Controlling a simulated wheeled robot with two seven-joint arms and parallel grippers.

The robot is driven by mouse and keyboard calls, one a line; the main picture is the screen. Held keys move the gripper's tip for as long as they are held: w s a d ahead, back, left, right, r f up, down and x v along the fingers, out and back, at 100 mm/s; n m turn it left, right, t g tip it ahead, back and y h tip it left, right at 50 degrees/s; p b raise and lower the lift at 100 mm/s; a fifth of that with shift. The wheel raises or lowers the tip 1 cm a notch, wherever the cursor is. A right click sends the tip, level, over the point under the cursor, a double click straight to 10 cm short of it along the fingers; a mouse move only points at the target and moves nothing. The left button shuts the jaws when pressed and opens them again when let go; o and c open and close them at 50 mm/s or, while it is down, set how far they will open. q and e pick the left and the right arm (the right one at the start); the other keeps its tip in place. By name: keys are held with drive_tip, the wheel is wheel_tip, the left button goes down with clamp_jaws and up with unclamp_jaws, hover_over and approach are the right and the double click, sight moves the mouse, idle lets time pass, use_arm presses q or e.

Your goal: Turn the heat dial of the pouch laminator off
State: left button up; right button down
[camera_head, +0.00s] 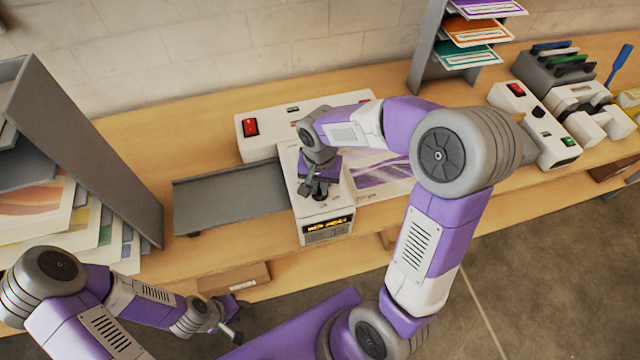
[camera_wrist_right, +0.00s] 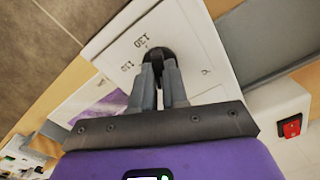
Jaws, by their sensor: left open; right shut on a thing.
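The white pouch laminator (camera_head: 326,215) stands on the bench with a lit yellow display on its front end. In the right wrist view, its white top panel (camera_wrist_right: 203,47) carries a black heat dial (camera_wrist_right: 158,56) with printed numbers beside it, upside down. My right gripper (camera_wrist_right: 160,72) is shut on the dial; its fingers hide part of it and I cannot tell the pointer's setting. In the head view, my right gripper (camera_head: 318,192) reaches down onto the panel and covers the dial. My left gripper (camera_head: 234,318) is open and empty, low in front of the bench.
A grey tray (camera_head: 230,197) extends left of the laminator. A white unit with a red switch (camera_head: 250,127) is behind. A grey divider (camera_head: 85,150) and printed sheets are at left. Another device (camera_head: 535,125) and a sheet rack (camera_head: 430,45) are at right.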

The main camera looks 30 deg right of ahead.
drive_tip(key=n, duration=0.5)
idle(0.8)
drive_tip(key=c, duration=1.1)
unclamp_jaws()
drive_tip(key=shift+c, duration=0.2)
wheel_tip(320, 180, up, 8)
drive_tip(key=shift+f+p, duration=0.15)
drive_tip(key=shift+p, duration=0.25)
